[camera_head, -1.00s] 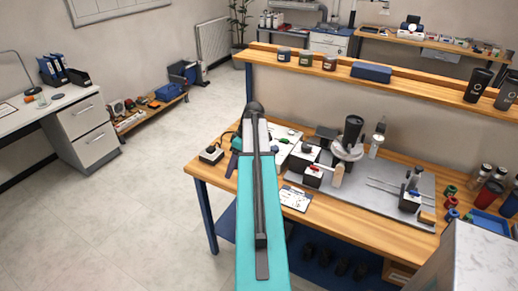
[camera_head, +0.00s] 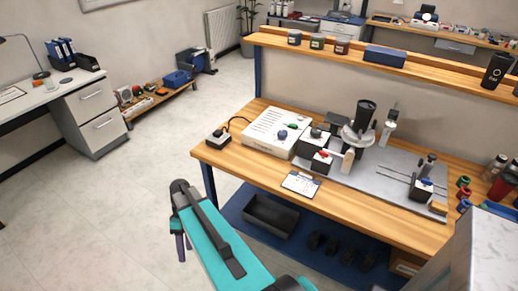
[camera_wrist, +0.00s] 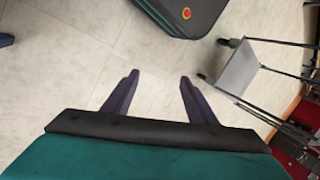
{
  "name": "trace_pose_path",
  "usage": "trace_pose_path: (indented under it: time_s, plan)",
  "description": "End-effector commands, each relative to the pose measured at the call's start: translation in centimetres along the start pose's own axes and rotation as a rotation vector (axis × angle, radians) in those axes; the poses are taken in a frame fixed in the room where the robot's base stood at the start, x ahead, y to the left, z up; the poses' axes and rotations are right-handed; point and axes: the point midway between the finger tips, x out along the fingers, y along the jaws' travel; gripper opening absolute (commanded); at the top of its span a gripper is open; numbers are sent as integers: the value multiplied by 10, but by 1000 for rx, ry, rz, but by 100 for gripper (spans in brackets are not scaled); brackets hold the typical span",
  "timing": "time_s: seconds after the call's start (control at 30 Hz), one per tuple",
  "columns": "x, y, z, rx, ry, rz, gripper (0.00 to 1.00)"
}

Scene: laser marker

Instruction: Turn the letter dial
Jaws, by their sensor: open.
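The white control box (camera_head: 277,132) stands on the workbench's left half. A blue-grey knob (camera_head: 282,134) and a small green part (camera_head: 293,126) show on its top. Small boxes to its right carry a dark knob (camera_head: 315,132) and a red part (camera_head: 323,154). I cannot tell which is the letter dial; no letters are readable. My gripper hangs over the floor, left of and in front of the bench, with a purple finger (camera_head: 181,247) showing. In the wrist view my gripper (camera_wrist: 157,80) is open and empty, pointing at floor tiles.
A dark cup (camera_head: 366,112) sits tilted in a fixture on the grey plate (camera_head: 375,175). A printed card (camera_head: 301,184) lies near the bench's front edge. A black tray (camera_head: 271,215) is on the blue lower shelf. Floor left of the bench is clear.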

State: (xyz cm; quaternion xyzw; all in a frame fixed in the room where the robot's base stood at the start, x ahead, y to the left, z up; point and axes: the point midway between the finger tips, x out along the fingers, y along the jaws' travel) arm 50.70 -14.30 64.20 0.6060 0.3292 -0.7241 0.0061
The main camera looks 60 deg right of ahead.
Motion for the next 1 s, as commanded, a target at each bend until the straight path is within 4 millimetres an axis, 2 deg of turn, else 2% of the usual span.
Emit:
trace_pose_path:
  time_s: [0.03,0.27,0.47,0.6,0.8,1.0]
  plan:
    - [24,-12,-1,-5,-31,-9,52]
    - [110,-58,7,14,-160,-10,52]
    - [175,-92,31,57,-271,19,52]
    - [214,-112,55,112,-339,63,52]
    - [254,-129,97,263,-396,179,52]
    - [262,-123,108,452,-355,288,52]
